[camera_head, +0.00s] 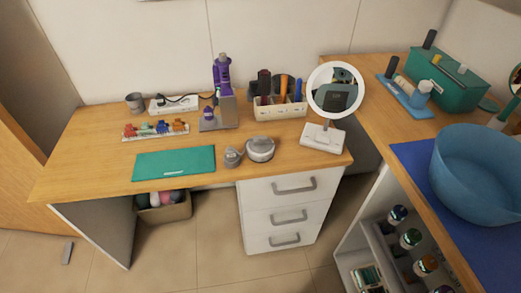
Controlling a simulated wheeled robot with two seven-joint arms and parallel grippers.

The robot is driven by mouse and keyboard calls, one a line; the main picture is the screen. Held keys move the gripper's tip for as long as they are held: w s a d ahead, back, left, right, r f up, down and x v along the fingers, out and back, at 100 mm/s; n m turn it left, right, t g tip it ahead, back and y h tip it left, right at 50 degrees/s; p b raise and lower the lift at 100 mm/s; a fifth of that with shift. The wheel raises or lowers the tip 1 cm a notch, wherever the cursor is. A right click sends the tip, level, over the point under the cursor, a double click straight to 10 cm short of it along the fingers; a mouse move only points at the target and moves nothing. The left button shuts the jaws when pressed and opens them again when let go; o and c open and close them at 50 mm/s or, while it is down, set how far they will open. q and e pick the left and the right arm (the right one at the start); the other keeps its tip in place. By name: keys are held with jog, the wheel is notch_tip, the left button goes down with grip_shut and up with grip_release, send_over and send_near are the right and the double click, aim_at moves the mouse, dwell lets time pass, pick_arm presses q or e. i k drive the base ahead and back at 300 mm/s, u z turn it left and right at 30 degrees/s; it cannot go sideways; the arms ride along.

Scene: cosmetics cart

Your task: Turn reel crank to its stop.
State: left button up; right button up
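A grey rounded device (260,149) sits near the front edge of the wooden desk, with a smaller grey round part (232,157) close at its left. It may be the reel and its crank, but the view is too small to tell. A purple device on a grey stand (222,108) is at the back middle of the desk. Neither of my grippers is in view.
On the wooden desk (90,160) lie a green mat (174,163), a tray of small coloured items (155,131), a white organizer (281,113) and a lit ring mirror (313,95). A blue basin (475,175) stands on the right counter. Floor shows in front.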

aim_at(257, 145)
jog(key=k, duration=0.25)
jog(key=u, duration=1.5)
jog(key=i, duration=1.15)
jog(key=z, duration=1)
